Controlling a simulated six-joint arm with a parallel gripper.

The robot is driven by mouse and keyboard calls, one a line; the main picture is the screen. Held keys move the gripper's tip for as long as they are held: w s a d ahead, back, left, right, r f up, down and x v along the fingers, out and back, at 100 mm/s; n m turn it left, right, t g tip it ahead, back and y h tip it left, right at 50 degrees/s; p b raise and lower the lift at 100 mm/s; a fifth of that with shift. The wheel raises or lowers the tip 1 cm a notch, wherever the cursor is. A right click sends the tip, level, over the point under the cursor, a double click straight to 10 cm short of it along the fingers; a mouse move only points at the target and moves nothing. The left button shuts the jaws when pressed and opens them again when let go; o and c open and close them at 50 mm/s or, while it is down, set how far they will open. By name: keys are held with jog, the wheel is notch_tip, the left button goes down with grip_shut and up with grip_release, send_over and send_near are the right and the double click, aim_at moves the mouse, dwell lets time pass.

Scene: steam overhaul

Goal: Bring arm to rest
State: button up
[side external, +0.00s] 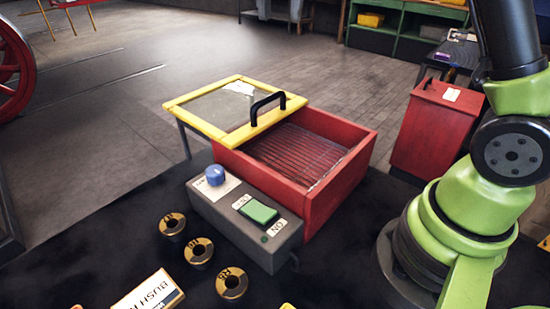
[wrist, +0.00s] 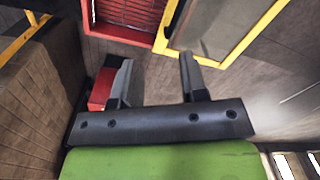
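My gripper (wrist: 155,82) shows in the wrist view with its two dark fingers apart and nothing between them. It is out of frame in the side external view, where my green and black arm stands at the right. In that view a red box (side external: 340,180) with a wire rack inside stands on the dark bench. Its yellow-framed glass lid (side external: 185,100) with a black handle is slid or swung to the left, leaving the rack exposed. The box also shows at the top of the wrist view (wrist: 105,32), with the yellow frame (wrist: 165,25) beside it.
A grey control box (side external: 240,228) with a blue knob and green switch stands before the red box. Several brass bushings (side external: 199,252) and a labelled plate (side external: 150,292) lie on the dark bench (side external: 100,235). A red cabinet (side external: 425,130) stands behind, near my arm.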

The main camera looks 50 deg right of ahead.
jog(key=s+a+f+n+t+y, duration=0.1)
jog(key=s+a+n+t, duration=0.1)
jog(key=s, duration=0.7)
jog(key=s+a+f+n+t+y, duration=0.1)
jog(key=s+n+t, duration=0.4)
jog(key=s, duration=0.5)
jog(key=shift+s+a+n, duration=0.2)
jog(key=shift+a+n, duration=0.5)
jog(key=shift+a, duration=0.15)
